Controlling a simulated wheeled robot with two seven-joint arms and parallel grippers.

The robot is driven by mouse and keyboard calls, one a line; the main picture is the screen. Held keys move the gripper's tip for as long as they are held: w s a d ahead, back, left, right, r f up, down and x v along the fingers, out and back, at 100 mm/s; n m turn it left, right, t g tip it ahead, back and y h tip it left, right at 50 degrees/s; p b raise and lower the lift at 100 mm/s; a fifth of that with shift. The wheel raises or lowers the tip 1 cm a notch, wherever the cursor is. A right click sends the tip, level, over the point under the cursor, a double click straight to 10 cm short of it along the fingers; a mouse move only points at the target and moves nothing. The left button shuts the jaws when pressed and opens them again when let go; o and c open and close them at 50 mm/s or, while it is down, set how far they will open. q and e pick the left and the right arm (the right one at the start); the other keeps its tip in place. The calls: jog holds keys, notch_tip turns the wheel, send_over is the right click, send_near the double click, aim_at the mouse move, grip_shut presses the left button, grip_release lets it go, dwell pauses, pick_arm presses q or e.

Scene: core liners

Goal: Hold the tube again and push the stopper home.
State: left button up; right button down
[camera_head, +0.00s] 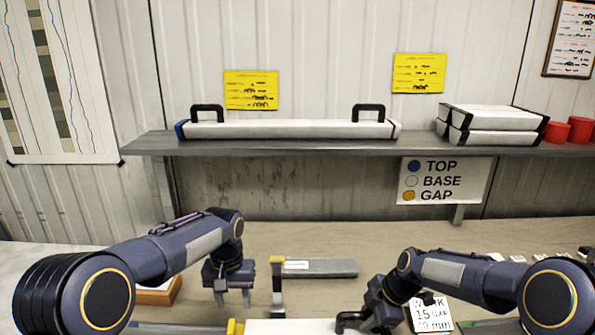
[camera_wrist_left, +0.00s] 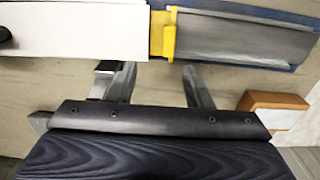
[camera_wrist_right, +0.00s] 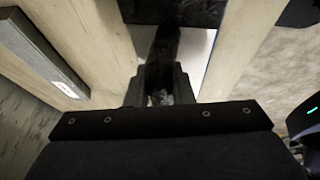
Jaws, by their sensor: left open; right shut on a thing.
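A white tube (camera_head: 290,327) lies at the bottom edge of the head view; it also shows in the left wrist view (camera_wrist_left: 75,30). A yellow stopper (camera_wrist_left: 163,33) is at its left end in the head view (camera_head: 235,327). How far it sits in the tube I cannot tell. My left gripper (camera_head: 233,298) is open and empty, in front of the stopper and tube end in its wrist view (camera_wrist_left: 155,82), apart from both. My right gripper (camera_head: 358,322) is shut on the tube's black handle (camera_wrist_right: 163,55); its fingertips are dark and partly hidden.
A grey bar (camera_head: 320,267) with a yellow end lies behind the tube, near a metal upright (camera_head: 278,298). A grey trough (camera_wrist_left: 240,42) adjoins the stopper. A wood-and-white block (camera_wrist_left: 272,107) is close by. A card (camera_head: 432,318) stands at right. A shelf (camera_head: 300,144) holds another tube.

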pick_arm(q)
jog(key=shift+a, duration=0.1)
jog(key=shift+c, duration=0.5)
jog(key=shift+a, duration=0.1)
jog(key=shift+c, duration=1.1)
jog(key=shift+s+a+f+m, duration=0.1)
jog(key=shift+a+f+m, duration=0.1)
jog(key=shift+a+m, duration=0.5)
jog(key=s+a+f+m+h, duration=0.1)
jog(key=a+f+m+h, duration=0.2)
jog(key=a+m, duration=0.95)
jog(key=shift+s+d+f+m, duration=0.1)
jog(key=shift+d+f+m, duration=0.55)
jog(key=shift+f, duration=0.6)
jog(key=shift+w+d+f+m, duration=0.1)
jog(key=shift+d+f+m, duration=0.55)
jog(key=shift+f, duration=0.6)
jog(key=shift+s+d+f+m, duration=0.1)
jog(key=shift+d+f+m, duration=0.55)
jog(key=shift+f, duration=0.6)
jog(key=shift+a, duration=0.1)
jog(key=shift+f, duration=0.1)
